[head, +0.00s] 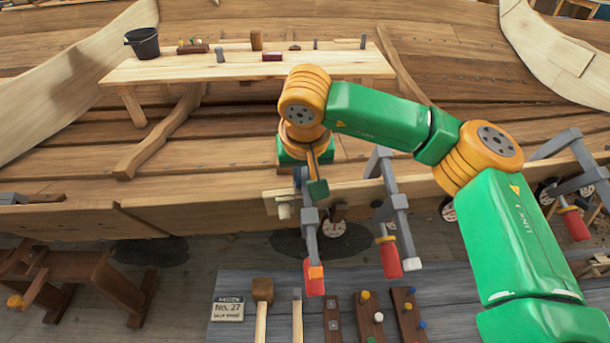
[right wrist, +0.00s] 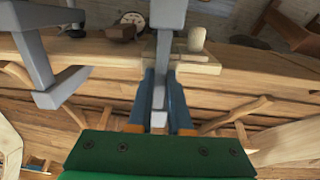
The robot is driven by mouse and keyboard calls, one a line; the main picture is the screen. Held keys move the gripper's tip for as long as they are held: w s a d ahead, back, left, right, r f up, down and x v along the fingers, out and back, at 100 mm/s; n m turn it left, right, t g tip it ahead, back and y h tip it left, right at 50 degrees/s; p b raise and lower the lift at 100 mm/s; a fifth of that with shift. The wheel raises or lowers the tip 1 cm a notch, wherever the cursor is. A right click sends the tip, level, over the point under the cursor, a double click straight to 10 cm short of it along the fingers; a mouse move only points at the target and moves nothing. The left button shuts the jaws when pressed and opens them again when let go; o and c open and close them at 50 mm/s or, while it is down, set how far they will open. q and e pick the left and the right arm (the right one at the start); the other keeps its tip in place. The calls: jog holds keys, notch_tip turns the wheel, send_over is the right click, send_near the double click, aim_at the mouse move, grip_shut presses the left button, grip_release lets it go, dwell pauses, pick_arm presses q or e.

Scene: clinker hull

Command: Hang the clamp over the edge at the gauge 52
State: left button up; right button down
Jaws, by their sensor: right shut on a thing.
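My right gripper (head: 314,186) is shut on a grey clamp (head: 309,232) with a red and orange handle, which hangs down in front of the hull's upper plank edge (head: 160,215). In the right wrist view the two blue fingers (right wrist: 164,105) lie either side of the clamp's grey bar (right wrist: 162,62). Whether this clamp touches the edge cannot be told. A round dial gauge (head: 333,227) is just right of and behind the held clamp; it also shows in the right wrist view (right wrist: 133,19). Its number is not readable. My left gripper is not in view.
A second clamp (head: 398,205) hangs close on the right, and a third (head: 570,150) farther right. More gauges (head: 447,209) sit along the edge. A tool bench (head: 240,283) is below; a plank table (head: 220,68) stands inside the hull.

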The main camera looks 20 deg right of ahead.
jog(key=shift+s+f, duration=0.1)
jog(key=shift+s, duration=0.1)
dwell(0.7)
jog(key=c, duration=0.8)
grip_release()
jog(key=shift+s, duration=0.1)
jog(key=shift+c, duration=0.2)
jog(key=shift+o, duration=0.4)
jog(key=shift+s+a, duration=0.1)
jog(key=shift+b, duration=0.3)
jog(key=b+v, duration=0.1)
jog(key=v, duration=0.6)
jog(key=shift+s, duration=0.1)
